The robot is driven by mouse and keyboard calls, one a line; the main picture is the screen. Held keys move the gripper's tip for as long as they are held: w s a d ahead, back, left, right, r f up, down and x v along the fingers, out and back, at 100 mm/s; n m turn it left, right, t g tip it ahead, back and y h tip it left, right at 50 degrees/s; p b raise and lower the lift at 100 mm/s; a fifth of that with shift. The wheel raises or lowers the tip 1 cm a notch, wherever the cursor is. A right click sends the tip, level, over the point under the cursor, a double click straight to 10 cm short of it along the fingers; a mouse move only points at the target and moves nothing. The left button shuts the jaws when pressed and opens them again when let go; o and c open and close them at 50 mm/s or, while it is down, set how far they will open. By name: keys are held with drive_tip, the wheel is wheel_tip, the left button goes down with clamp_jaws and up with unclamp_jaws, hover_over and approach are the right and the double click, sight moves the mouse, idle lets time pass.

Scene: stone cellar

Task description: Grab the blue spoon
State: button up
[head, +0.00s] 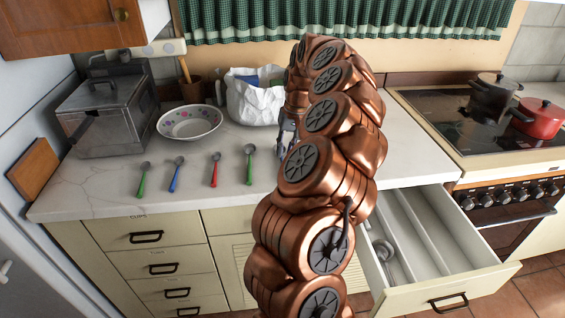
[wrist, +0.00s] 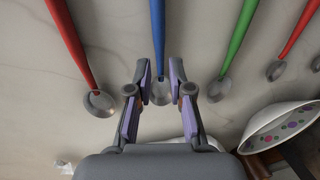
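A blue spoon (wrist: 158,40) lies between the fingers of my gripper (wrist: 159,70) in the wrist view, its metal bowl end toward the palm. The fingers stand apart on either side of it, and I cannot tell whether they touch it. My arm hides this spoon in the head view. Another blue spoon (head: 177,173) lies on the counter further left, between a green spoon (head: 143,179) and a red spoon (head: 215,170). A second green spoon (head: 249,164) lies right of that red one. In the wrist view, a red spoon (wrist: 72,45) and a green spoon (wrist: 237,35) flank my gripper.
A patterned bowl (head: 189,123), a metal box (head: 105,110) and a white bag (head: 254,100) stand at the back of the counter (head: 110,195). A drawer (head: 430,235) is open right of my arm. A stove with a dark pot (head: 492,98) and a red pot (head: 538,120) is further right.

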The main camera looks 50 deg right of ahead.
drive_tip(key=shift+w+a+f, duration=0.1)
drive_tip(key=shift+f, duration=0.55)
drive_tip(key=shift+w+a+f, duration=0.1)
drive_tip(key=shift+f, duration=0.5)
clamp_jaws()
drive_tip(key=shift+r, duration=0.1)
